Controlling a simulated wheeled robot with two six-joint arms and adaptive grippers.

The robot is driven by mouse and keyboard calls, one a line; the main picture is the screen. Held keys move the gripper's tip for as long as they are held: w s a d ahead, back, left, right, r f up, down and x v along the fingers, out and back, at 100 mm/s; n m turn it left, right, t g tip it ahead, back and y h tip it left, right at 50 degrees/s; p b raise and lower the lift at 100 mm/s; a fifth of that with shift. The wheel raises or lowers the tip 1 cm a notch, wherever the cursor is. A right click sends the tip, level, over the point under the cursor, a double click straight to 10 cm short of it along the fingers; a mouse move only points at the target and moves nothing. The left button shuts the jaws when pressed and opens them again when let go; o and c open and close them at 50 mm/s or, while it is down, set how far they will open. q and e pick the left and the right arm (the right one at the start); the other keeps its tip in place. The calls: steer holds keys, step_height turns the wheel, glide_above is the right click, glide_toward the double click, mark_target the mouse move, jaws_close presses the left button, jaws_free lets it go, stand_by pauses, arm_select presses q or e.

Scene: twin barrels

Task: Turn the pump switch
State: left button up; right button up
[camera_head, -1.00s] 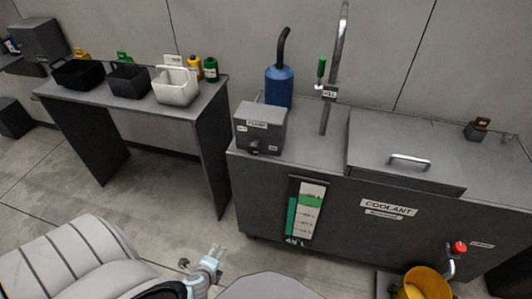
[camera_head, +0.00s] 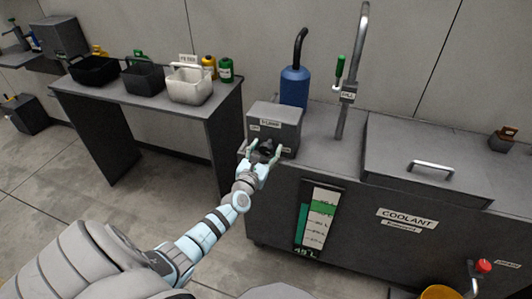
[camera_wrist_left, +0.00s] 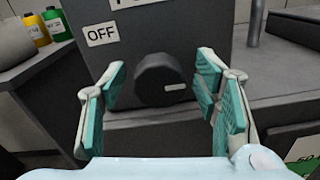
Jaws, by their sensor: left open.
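The pump switch is a dark round knob (camera_wrist_left: 160,82) with a pale mark at its right side, on the front of a grey pump box (camera_head: 275,118). In the wrist view an OFF label (camera_wrist_left: 102,35) sits at its upper left. My left gripper (camera_head: 264,153) is open in front of the box, also seen in the wrist view (camera_wrist_left: 160,100). Its teal-padded fingers stand at the left and right of the knob, apart from it. The knob shows partly between the fingers in the head view (camera_head: 267,146). My right gripper is not in view.
The box stands on a grey coolant tank (camera_head: 400,250). Behind it are a blue pump cylinder (camera_head: 294,87) and a curved metal pipe (camera_head: 359,50) with a green-handled valve (camera_head: 340,66). A side table (camera_head: 215,105) with bins stands left.

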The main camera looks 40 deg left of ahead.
arm_select(q)
steer(key=shift+w+a, duration=0.1)
steer(key=shift+w, duration=0.1)
steer(key=c, duration=1.2)
